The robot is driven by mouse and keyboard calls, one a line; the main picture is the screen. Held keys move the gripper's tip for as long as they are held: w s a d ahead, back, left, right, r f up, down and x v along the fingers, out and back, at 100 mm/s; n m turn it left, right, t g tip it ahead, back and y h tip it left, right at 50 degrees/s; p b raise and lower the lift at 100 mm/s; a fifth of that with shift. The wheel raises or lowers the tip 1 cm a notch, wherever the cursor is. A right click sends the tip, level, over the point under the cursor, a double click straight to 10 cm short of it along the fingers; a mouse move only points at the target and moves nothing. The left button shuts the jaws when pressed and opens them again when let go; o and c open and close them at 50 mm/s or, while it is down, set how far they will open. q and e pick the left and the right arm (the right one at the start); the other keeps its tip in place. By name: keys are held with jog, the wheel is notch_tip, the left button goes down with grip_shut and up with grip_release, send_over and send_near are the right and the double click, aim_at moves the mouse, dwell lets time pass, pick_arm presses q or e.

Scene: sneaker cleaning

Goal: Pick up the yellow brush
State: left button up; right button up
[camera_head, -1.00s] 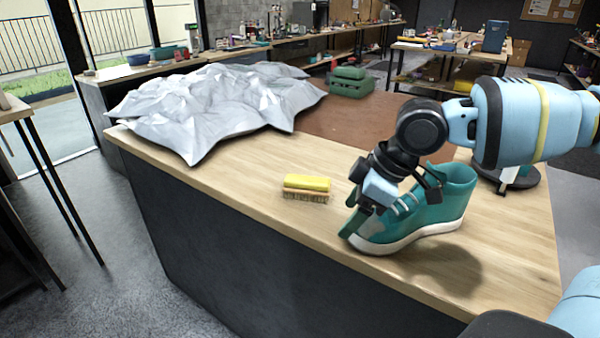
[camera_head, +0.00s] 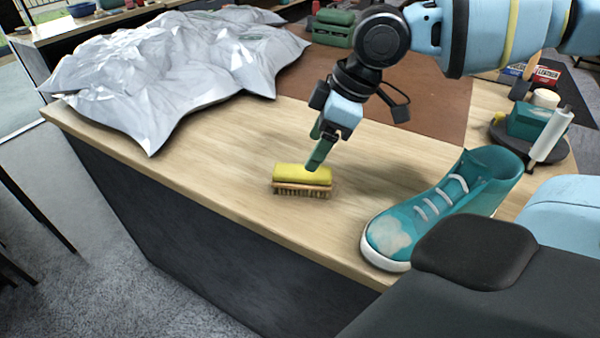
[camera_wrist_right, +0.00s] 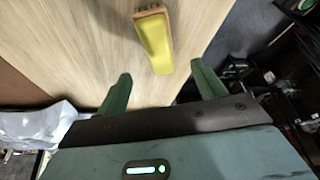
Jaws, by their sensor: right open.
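The yellow brush (camera_head: 302,174) lies on the wooden counter, yellow top up and bristles down. My right gripper (camera_head: 317,158) hangs just above and behind it in the head view, fingers pointing down. In the right wrist view the gripper (camera_wrist_right: 158,90) has its two green fingers spread wide with nothing between them. There the brush (camera_wrist_right: 156,42) lies ahead of the fingertips, roughly in line with the gap, and apart from them. My left gripper is not in view.
A teal sneaker (camera_head: 440,205) with a pale toe patch stands right of the brush. A crumpled silver sheet (camera_head: 170,75) covers the counter's left. A brown mat (camera_head: 425,112) lies behind. A round dark stand with a white roller (camera_head: 550,135) is at the right.

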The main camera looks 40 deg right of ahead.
aim_at(302, 170)
jog(key=shift+a+f, duration=0.1)
jog(key=shift+f, duration=0.25)
jog(key=shift+x, duration=0.9)
jog(key=shift+w+f, duration=0.1)
jog(key=shift+w, duration=0.05)
jog(key=shift+f, duration=0.35)
jog(key=b+x, duration=0.1)
jog(key=x, duration=0.2)
jog(key=shift+f, duration=0.3)
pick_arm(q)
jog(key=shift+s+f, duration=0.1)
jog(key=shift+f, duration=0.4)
pick_arm(e)
jog(key=shift+w+a+f, duration=0.2)
jog(key=shift+f, duration=0.15)
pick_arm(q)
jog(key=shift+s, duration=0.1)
pick_arm(e)
jog(key=shift+f, duration=0.25)
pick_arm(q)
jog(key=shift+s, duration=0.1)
